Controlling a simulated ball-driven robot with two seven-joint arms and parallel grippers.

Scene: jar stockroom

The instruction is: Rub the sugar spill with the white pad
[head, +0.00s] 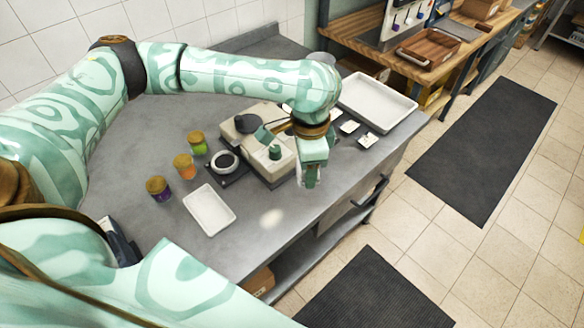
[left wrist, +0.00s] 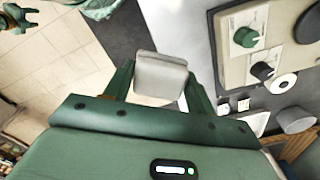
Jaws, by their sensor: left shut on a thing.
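The sugar spill is a pale round patch (head: 272,217) on the grey counter in the head view, right of the white tray. My left gripper (head: 311,181) is beyond the spill, up and to the right of it, beside the beige scale. In the left wrist view the white pad (left wrist: 160,76) sits between the two green fingers of my left gripper (left wrist: 159,84), which is shut on it. The gap between pad and counter is hard to judge. A small green, gripper-like shape (left wrist: 20,18) at the top left may be my right gripper; its jaws are unclear.
The beige scale (head: 247,132) stands left of my left gripper. A small white tray (head: 209,210) and jars with purple (head: 159,189), orange (head: 184,166) and green (head: 198,143) contents are left of the spill. A larger white tray (head: 377,103) lies farther back. The counter around the spill is clear.

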